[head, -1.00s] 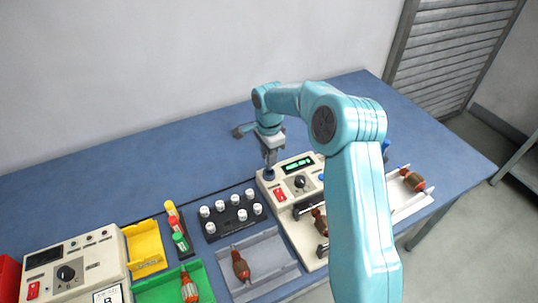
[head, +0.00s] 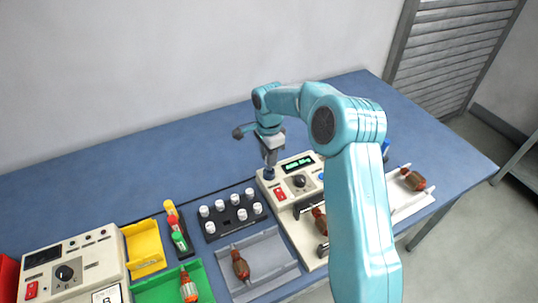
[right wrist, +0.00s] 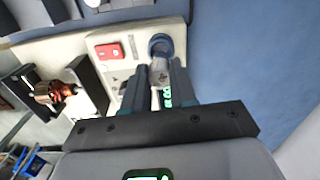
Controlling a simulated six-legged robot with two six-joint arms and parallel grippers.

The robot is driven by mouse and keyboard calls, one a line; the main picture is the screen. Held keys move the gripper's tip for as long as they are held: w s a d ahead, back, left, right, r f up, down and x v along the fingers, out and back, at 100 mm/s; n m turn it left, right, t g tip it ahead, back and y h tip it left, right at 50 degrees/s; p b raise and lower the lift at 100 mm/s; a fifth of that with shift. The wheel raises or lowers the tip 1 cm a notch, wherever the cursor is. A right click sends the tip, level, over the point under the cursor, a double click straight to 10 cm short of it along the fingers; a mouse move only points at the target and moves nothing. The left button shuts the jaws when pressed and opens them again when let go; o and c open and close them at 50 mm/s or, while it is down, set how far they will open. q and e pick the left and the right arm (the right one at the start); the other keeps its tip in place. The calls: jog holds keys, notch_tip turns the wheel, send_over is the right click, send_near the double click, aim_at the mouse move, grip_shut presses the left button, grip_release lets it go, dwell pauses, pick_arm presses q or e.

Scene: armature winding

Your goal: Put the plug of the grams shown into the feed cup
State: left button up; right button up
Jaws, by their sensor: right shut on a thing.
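My right gripper (head: 269,158) is at the back left corner of the cream winding machine (head: 282,216), pointing down over the dark blue feed cup (head: 269,174). In the right wrist view its fingers (right wrist: 161,75) are shut on a small pale plug (right wrist: 161,77), close to the round blue rim of the feed cup (right wrist: 161,43). I cannot tell whether the plug touches the cup. The machine's green display (head: 298,164) is lit, but its digits are too small to read. Several white-topped plugs (head: 242,214) stand in a black rack (head: 226,224). My left gripper is not in view.
A grey tray (head: 285,277) with an armature (head: 240,265), a green tray (head: 150,294), a yellow bin (head: 144,248) and a second cream instrument (head: 98,262) stand to the left. A white stand with an armature (head: 413,180) is at right. The back of the blue table is clear.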

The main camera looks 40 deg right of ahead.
jog(key=shift+f+b, duration=1.2)
jog(key=shift+f, duration=0.35)
dwell(1.0)
jog(key=o, duration=0.9)
notch_tip(320, 180, up, 16)
jog(key=shift+r, duration=0.2)
dwell(0.5)
